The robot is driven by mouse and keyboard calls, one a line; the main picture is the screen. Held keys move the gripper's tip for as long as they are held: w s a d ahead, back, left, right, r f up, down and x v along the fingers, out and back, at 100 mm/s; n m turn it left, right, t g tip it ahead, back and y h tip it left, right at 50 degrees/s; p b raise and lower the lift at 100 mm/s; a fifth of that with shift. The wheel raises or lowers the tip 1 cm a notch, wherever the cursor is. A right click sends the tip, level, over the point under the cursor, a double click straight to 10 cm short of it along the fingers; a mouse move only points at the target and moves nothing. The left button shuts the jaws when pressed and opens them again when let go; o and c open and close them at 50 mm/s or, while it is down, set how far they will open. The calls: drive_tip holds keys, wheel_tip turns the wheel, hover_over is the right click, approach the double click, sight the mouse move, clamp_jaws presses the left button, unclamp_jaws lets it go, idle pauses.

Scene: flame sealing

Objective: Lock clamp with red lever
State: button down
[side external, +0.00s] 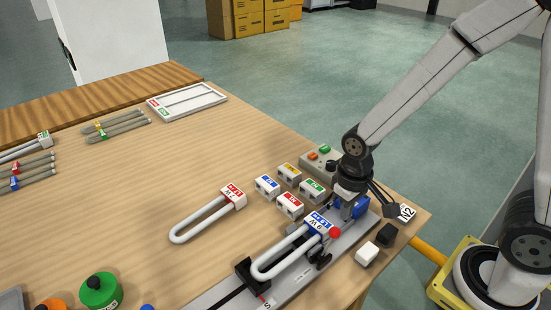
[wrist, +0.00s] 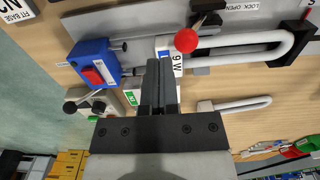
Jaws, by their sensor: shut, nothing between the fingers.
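The clamp's red ball knob (side external: 336,232) stands beside the blue-labelled cap of a white U-shaped tube (side external: 283,255) on the grey rail. In the wrist view the red knob (wrist: 186,40) is on a short black lever, with the words LOCK and OPEN printed to its right. The U-shaped tube (wrist: 240,57) lies under the lever in that view. My gripper (wrist: 159,66) is shut and empty, its fingertips close below and left of the knob in the picture. It is unclear whether they touch anything. In the side view my gripper (side external: 352,192) partly hides the blue block.
A blue block with a red switch (wrist: 93,65) and two thin pins faces the tube's cap. Several small coloured-label boxes (side external: 290,204) and a grey button box (side external: 318,164) stand nearby. A second U-shaped tube (side external: 207,217) lies left on the open wooden table.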

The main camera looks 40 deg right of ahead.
wheel_tip(320, 180, up, 4)
drive_tip(key=shift+f, duration=0.15)
idle(0.5)
drive_tip(key=shift+d, duration=0.1)
drive_tip(key=d+t, duration=0.1)
drive_tip(key=d, duration=0.1)
drive_tip(key=d+t, duration=0.1)
drive_tip(key=shift+s+d+f+t, duration=0.2)
drive_tip(key=shift+s+t, duration=0.1)
drive_tip(key=shift+a, duration=0.15)
idle(0.4)
drive_tip(key=shift+w+a+r+g, duration=0.15)
drive_tip(key=shift+a+r+g, duration=0.15)
drive_tip(key=shift+a+g, duration=0.3)
drive_tip(key=shift+w+a+r+g, duration=0.15)
drive_tip(key=shift+a+r+g, duration=0.25)
drive_tip(key=shift+g, duration=0.3)
drive_tip(key=shift+f, duration=0.3)
